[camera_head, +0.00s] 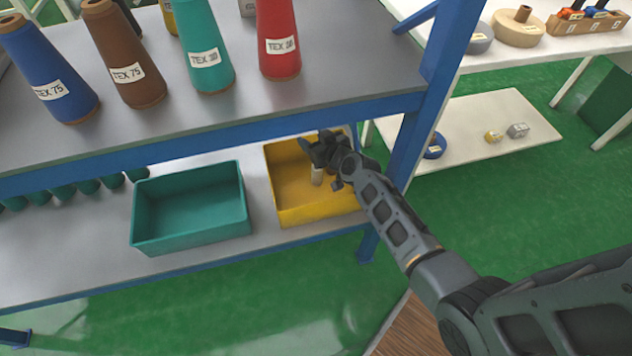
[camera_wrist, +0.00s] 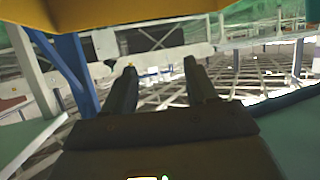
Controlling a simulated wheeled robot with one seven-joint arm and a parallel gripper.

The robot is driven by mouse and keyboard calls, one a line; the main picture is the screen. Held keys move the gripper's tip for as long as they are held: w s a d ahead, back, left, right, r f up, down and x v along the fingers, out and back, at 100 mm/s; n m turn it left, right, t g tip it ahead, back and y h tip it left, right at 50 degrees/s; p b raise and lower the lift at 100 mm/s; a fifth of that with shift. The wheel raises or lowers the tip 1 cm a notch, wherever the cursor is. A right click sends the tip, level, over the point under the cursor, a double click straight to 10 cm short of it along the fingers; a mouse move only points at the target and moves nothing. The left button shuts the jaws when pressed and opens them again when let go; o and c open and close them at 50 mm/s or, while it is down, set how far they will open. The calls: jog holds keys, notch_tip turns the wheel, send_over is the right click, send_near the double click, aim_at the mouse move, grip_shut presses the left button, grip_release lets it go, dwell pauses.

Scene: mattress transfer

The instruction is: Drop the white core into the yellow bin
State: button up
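The yellow bin (camera_head: 290,212) stands on the lower shelf, right of a teal bin. The white core (camera_head: 317,176) shows as a small pale upright cylinder within the bin's outline, just below my gripper (camera_head: 322,155). I cannot tell whether it rests on the bin floor. My gripper is over the bin's right part and hides some of the bin and core. In the wrist view my gripper's two fingers (camera_wrist: 160,88) stand apart with nothing between them. A yellow surface (camera_wrist: 150,12) fills the top edge there.
The teal bin (camera_head: 190,212) and several dark green cones (camera_head: 90,186) share the lower shelf. The blue shelf beam (camera_head: 215,140) runs above the bins, and a blue post (camera_head: 425,110) stands to the right. Yarn cones stand on the upper shelf.

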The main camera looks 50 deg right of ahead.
jog(key=shift+o, duration=0.6)
jog(key=shift+s, duration=0.1)
jog(key=v, duration=0.7)
jog(key=shift+s+r, duration=0.15)
jog(key=shift+s, duration=0.15)
jog(key=shift+a, duration=0.1)
